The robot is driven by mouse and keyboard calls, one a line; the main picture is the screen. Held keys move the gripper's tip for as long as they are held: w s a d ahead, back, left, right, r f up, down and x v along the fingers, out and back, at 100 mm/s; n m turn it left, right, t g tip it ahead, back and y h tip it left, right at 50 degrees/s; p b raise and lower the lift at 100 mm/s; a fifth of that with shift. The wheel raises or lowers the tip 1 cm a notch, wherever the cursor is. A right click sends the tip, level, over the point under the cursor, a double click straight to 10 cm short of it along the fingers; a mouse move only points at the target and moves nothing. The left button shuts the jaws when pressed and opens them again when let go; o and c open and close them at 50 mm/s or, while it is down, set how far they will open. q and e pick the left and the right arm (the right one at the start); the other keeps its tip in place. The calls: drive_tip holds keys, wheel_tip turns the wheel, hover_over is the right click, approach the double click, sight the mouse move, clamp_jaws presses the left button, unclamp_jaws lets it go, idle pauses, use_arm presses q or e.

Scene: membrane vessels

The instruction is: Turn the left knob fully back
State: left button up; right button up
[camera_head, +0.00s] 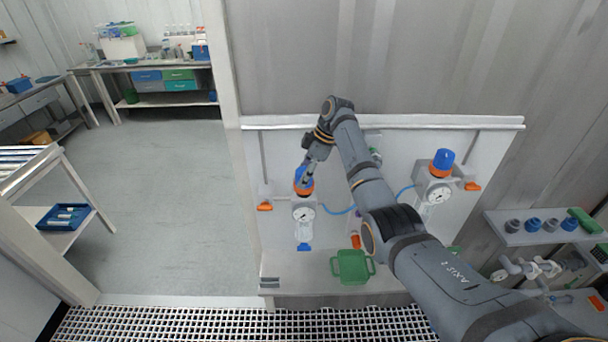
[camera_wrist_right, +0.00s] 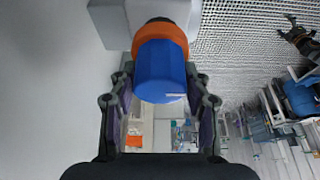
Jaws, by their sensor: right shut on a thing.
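The left knob (camera_head: 302,174) is blue, above an orange ring, on top of the left vessel head with a round dial gauge (camera_head: 303,213). My right gripper (camera_head: 307,170) is at this knob from above and partly hides it in the head view. In the right wrist view the blue knob (camera_wrist_right: 161,72) sits between the two fingers of my right gripper (camera_wrist_right: 160,92), which is shut on it. The orange ring (camera_wrist_right: 160,37) shows behind the knob. The knob's turn angle cannot be read. My left gripper is not visible in the head view.
A second blue knob (camera_head: 443,159) with its gauge stands at the right of the white panel. My right arm crosses the panel's middle. A green tray (camera_head: 352,267) lies on the ledge below. A shelf (camera_head: 530,232) with several caps is at the right. Open floor lies left.

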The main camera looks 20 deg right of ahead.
sight(313, 183)
drive_tip(key=shift+n, duration=0.3)
drive_tip(key=o, duration=1.2)
drive_tip(key=shift+c, duration=0.2)
drive_tip(key=shift+d+r, duration=0.1)
drive_tip(key=shift+r, duration=0.2)
drive_tip(key=v, duration=0.7)
